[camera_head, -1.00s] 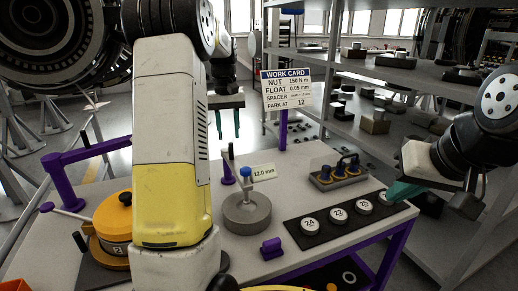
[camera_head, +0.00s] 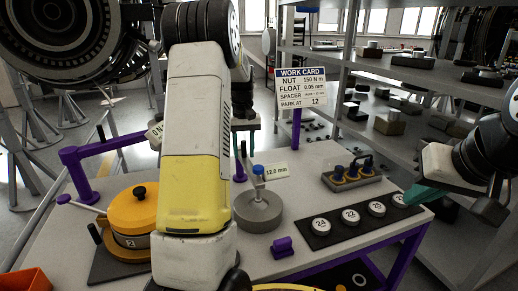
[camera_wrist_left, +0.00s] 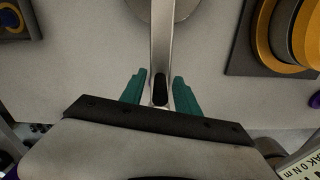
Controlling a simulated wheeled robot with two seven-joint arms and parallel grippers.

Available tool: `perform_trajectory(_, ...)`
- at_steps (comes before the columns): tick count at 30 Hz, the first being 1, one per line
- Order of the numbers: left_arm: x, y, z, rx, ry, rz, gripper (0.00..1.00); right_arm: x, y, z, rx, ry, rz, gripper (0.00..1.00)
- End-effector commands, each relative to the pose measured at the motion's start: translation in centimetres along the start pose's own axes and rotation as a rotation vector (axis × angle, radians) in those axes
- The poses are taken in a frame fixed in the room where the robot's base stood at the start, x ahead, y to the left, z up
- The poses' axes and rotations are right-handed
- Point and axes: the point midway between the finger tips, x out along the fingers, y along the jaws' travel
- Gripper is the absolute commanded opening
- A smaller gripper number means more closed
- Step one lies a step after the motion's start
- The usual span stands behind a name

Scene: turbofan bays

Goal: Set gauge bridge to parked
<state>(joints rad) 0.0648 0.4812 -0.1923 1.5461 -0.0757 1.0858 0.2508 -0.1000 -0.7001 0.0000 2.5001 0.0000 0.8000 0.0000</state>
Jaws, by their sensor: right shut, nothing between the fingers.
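The gauge bridge appears to be the round grey base (camera_head: 258,211) with a blue-capped post (camera_head: 259,170) beside a 12.0 mm tag (camera_head: 277,171). In the left wrist view a pale metal bar (camera_wrist_left: 162,50) runs from a grey disc to a black tip (camera_wrist_left: 160,88). My left gripper (camera_wrist_left: 160,92) is open, its teal fingers on either side of the tip, with a visible gap on the left. In the head view my left gripper (camera_head: 245,141) points down behind my forearm, partly hidden. My right gripper (camera_head: 413,196) is shut and empty by the numbered discs.
A work card (camera_head: 303,88) reads "PARK AT 12". A yellow pot (camera_head: 135,215) stands at left by a purple bracket (camera_head: 75,170). A dark strip (camera_head: 330,232) holds several numbered discs. A tray (camera_head: 350,180) with blue knobs and a purple block (camera_head: 282,247) are near. Shelves stand at right.

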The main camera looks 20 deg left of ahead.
Motion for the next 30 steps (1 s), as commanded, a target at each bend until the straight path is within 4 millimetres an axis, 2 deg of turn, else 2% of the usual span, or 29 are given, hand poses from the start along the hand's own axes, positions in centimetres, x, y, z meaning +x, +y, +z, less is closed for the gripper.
perform_trajectory(1,-0.01,0.00,0.00,0.000,0.000,0.000,0.34,0.00,0.00,0.00,0.000,0.000,0.000,0.00)
perform_trajectory(6,-0.02,0.01,0.01,0.000,0.000,0.000,0.01,0.00,0.00,0.00,0.000,0.000,0.000,0.00)
perform_trajectory(30,-0.08,0.06,0.01,0.003,0.001,0.000,0.00,0.00,0.00,0.00,0.000,0.000,0.000,0.00)
